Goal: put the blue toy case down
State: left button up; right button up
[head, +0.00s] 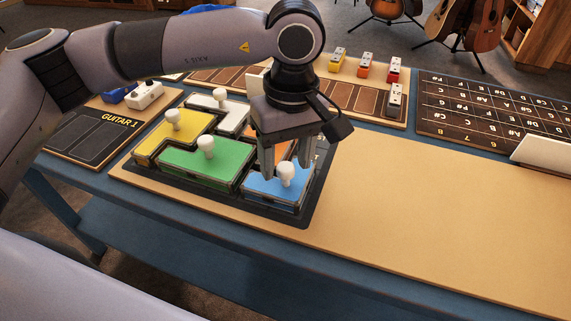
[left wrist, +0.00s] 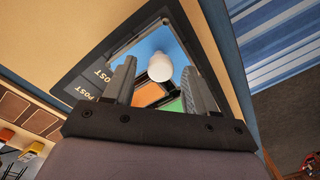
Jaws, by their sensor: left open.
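The blue toy case (head: 272,190) lies in the near right part of the dark tray (head: 313,205), with its white knob (head: 286,173) upright. My left gripper (head: 290,165) is open just above it, with its fingers on either side of the knob. In the left wrist view the blue case (left wrist: 140,47) and its white knob (left wrist: 160,67) show between the open fingers, and the knob looks free of both. Green (head: 205,160), yellow (head: 165,140) and white (head: 229,115) cases, each with a white knob, share the tray. An orange case is mostly hidden behind my gripper. My right gripper is not seen.
A bare tan board (head: 440,210) lies right of the tray. A black board with lettered squares (head: 490,105) and a white block (head: 542,152) are at the back right. Small pedals (head: 366,66) stand on a board behind. The dark GUITAR 1 board (head: 85,138) is at left.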

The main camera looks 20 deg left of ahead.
pick_arm(q)
notch_tip(320, 180, up, 10)
jog(key=shift+w+d+f, duration=0.15)
jog(key=shift+d, duration=0.05)
dwell(0.4)
